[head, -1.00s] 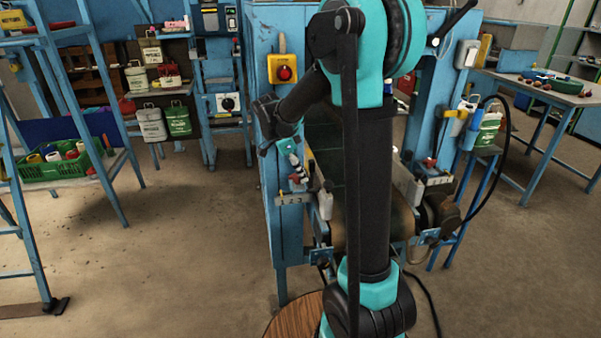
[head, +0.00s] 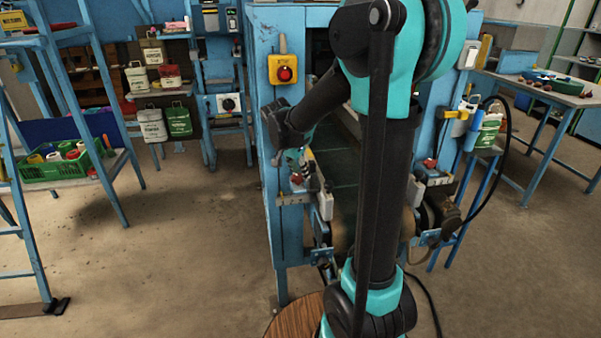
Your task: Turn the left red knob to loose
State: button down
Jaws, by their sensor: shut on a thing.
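The left red knob (head: 296,179) is on the left blue post of the machine, above a small plate. My gripper (head: 303,175) is at this knob, shut on it, with its fingers partly lost against the machine parts behind. The knob's pointer and any markings are too small to read. A second red knob (head: 430,163) is on the right side of the machine, away from my gripper.
A yellow box with a red button (head: 285,74) is on the left post above my wrist. A green belt (head: 340,180) runs between the posts. A green crate (head: 60,165) stands on the left rack, and a table (head: 550,90) at right. The floor at left is clear.

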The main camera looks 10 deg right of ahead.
jog(key=n+y, duration=0.1)
jog(key=n, duration=0.1)
jog(key=n+t, duration=0.1)
jog(key=n, duration=0.2)
jog(key=shift+w+a+y, duration=0.1)
jog(key=shift+a+y, duration=0.1)
jog(key=shift+y, duration=0.2)
jog(key=shift+a+n+t+y, duration=0.15)
jog(key=shift+n+y, duration=0.3)
jog(key=shift+n, duration=0.8)
jog(key=shift+a+n+t+y, duration=0.15)
jog(key=shift+n+y, duration=0.3)
jog(key=shift+n, duration=0.8)
jog(key=c, duration=1.2)
grip_release()
jog(key=shift+r, duration=0.1)
jog(key=v, duration=1.1)
jog(key=shift+r, duration=0.35)
jog(key=shift+d, duration=0.1)
